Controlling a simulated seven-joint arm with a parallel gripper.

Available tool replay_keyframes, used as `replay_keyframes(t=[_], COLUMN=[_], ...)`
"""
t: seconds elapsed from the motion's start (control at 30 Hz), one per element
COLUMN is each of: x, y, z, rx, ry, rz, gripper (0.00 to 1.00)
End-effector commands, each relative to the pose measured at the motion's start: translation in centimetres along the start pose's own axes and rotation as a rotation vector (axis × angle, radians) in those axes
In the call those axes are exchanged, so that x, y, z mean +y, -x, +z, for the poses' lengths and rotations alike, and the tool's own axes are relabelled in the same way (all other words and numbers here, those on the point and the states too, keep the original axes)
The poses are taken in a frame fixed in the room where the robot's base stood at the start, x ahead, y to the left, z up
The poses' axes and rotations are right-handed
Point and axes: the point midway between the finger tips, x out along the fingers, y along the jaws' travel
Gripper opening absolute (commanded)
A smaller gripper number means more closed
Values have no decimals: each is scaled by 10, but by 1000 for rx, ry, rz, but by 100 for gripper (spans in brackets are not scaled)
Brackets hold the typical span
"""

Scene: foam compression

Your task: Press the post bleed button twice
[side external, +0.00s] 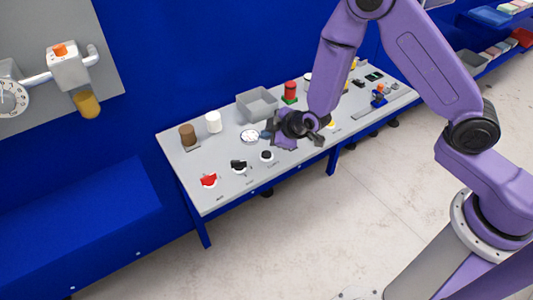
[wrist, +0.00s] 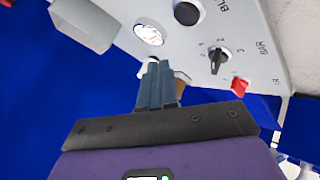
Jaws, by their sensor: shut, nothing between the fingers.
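A round black button (wrist: 187,13) sits on the grey panel at the top of the wrist view, with lettering starting "BL" beside it. In the side view the black button (side external: 266,155) is on a white base near the panel's front edge. My gripper (side external: 266,134) is above the panel, behind the button and near the gauge. In the wrist view my gripper's fingers (wrist: 155,66) are together and empty, apart from the button. The rest of the label is cut off.
A white gauge (side external: 249,136) lies behind the button. A black selector knob (side external: 238,166) and red knob (side external: 208,180) are to its left. A grey bin (side external: 257,106), white cylinder (side external: 213,122) and brown cylinder (side external: 187,133) stand farther back. A red-and-green object (side external: 290,91) stands beside the bin.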

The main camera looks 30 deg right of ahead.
Motion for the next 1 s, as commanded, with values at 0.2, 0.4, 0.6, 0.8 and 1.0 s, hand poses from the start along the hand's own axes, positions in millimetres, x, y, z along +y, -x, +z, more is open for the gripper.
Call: replay_keyframes(t=[0.2,0.4,0.6,0.8,1.0], x=[-14,-20,-22,-22,-22], y=[-18,-28,-30,-30,-30], z=[14,20,22,22,22], rx=[-1,0,1,1,1], ry=[1,1,0,0,0], rz=[-1,-1,-1,-1,-1], gripper=[0,0,0,0,0])
